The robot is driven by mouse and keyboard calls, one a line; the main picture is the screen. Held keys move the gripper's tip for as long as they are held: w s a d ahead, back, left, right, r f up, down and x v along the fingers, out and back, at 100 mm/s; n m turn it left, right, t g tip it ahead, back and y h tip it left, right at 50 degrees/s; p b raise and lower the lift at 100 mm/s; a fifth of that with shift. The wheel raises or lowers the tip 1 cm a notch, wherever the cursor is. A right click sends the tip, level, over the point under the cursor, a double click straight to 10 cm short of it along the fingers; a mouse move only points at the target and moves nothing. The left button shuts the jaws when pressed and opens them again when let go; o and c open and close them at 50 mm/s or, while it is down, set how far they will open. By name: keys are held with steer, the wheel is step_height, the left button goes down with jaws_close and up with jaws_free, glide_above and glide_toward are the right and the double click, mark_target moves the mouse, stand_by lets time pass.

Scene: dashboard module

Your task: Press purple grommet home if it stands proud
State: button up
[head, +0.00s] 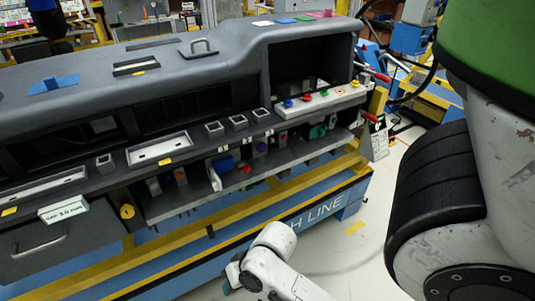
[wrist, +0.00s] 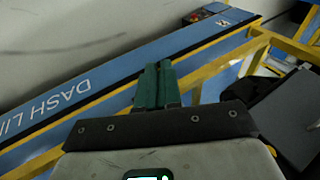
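A small purple round piece, seemingly the purple grommet (head: 262,147), shows in the head view on the lower shelf under the dashboard. It is too small to tell whether it stands proud or sits flush. My gripper (head: 229,286) is low at the bottom of the head view, in front of the blue and yellow line frame and well apart from the grommet. In the wrist view my gripper's two green fingers (wrist: 157,84) lie side by side, closed together with nothing seen between them. The grommet is not seen in the wrist view.
The grey dashboard (head: 215,55) overhangs the lower shelf. Near the grommet are a red piece (head: 243,169), a blue block (head: 223,164) and an orange piece (head: 181,177). A white strip (head: 338,95) carries coloured knobs. A yellow rail (head: 200,228) runs below; pale floor lies right.

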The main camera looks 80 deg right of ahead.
mark_target(263, 149)
steer(key=d+r+m+t, duration=0.1)
steer(key=d+m, duration=0.1)
steer(key=m, duration=0.1)
steer(key=w+d+r+m+t+h, duration=0.1)
steer(key=d+m+t, duration=0.1)
steer(key=d+m, duration=0.1)
steer(key=w+d+r+m+t, duration=0.1)
steer(key=d+m, duration=0.2)
steer(key=m, duration=0.1)
steer(key=shift+w+m+t+h, duration=0.1)
steer(key=shift+m+t+h, duration=0.2)
steer(key=shift+t+h, duration=0.1)
jaws_close()
steer(key=s+d+r+m+h, duration=0.4)
steer(key=s+d+m+h, duration=0.2)
steer(key=d+m, duration=0.3)
steer(key=s+d+r+m+t+h, duration=0.1)
steer(key=s+d+r+m+h, duration=0.3)
steer(key=m, duration=1.2)
steer(key=s+d+h, duration=0.3)
steer(key=d, duration=0.3)
steer(key=shift+s+d+r+h, duration=0.2)
steer(key=shift+s+h, duration=0.1)
steer(key=shift+s, duration=0.1)
steer(key=shift+p, duration=0.3)
steer(key=p+x, duration=0.2)
steer(key=x, duration=1.2)
steer(key=shift+w, duration=0.1)
